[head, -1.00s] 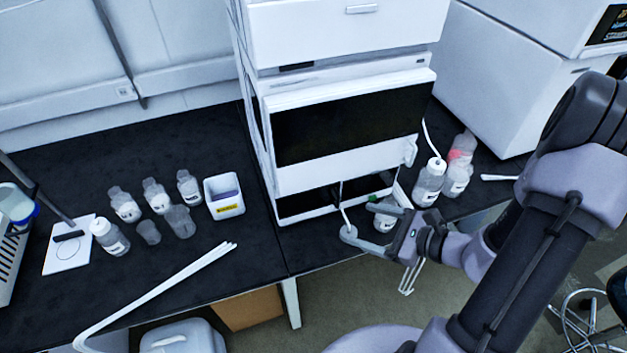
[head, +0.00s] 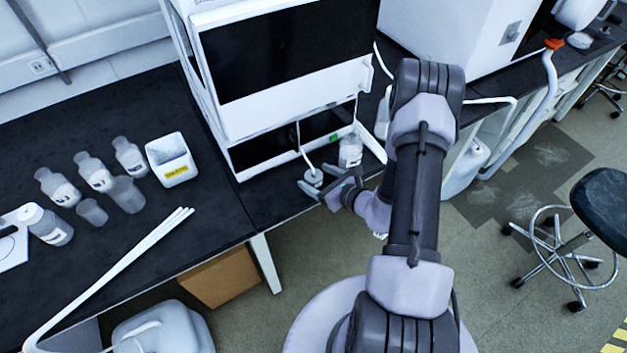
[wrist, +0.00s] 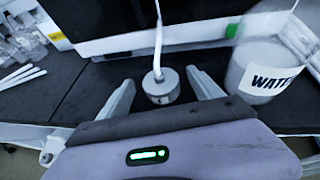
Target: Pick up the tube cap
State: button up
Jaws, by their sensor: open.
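The tube cap (wrist: 160,88) is a round grey cap with a thin white tube rising from its top. It rests on the black bench just in front of the white instrument, and it also shows in the head view (head: 313,177). My gripper (wrist: 161,84) is open, with one finger on each side of the cap. A small gap shows between the cap and each finger. In the head view my gripper (head: 322,181) is low at the bench's front edge, its fingers partly hidden by my wrist.
A clear bottle labelled "WATER" (wrist: 262,68) stands close to the right finger. The white instrument (head: 285,60) rises right behind the cap. Several bottles and a white bin (head: 172,160) stand to the left. White tubing (head: 120,270) crosses the left bench.

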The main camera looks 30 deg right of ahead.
jog(key=shift+x, duration=1)
jog(key=shift+r, duration=0.1)
jog(key=c, duration=1.5)
